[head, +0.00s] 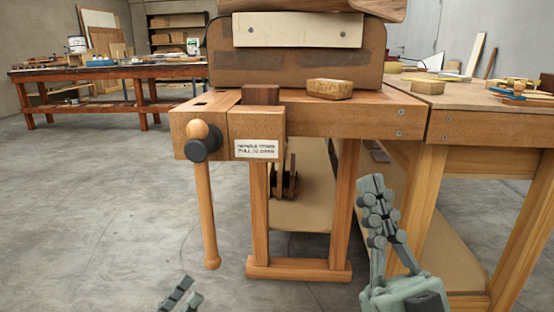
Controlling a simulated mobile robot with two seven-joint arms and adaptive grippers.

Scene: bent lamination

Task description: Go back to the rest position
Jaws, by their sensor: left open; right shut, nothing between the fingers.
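My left gripper (181,296) shows at the bottom edge, left of centre, above the bare floor. Only its fingertips are in view and they are apart, with nothing seen between them. My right gripper (372,182) points upward in front of the bench's right leg. Its fingers are together and hold nothing. Both grippers are apart from the wooden workbench (340,115) in the head view. Most of both arms is out of view.
The bench carries a vise with a long wooden handle (205,215), a large brown form (300,68) and a wooden block (329,89). Another bench (490,128) adjoins at right. A long table (110,71) stands at the back left. The floor at left is clear.

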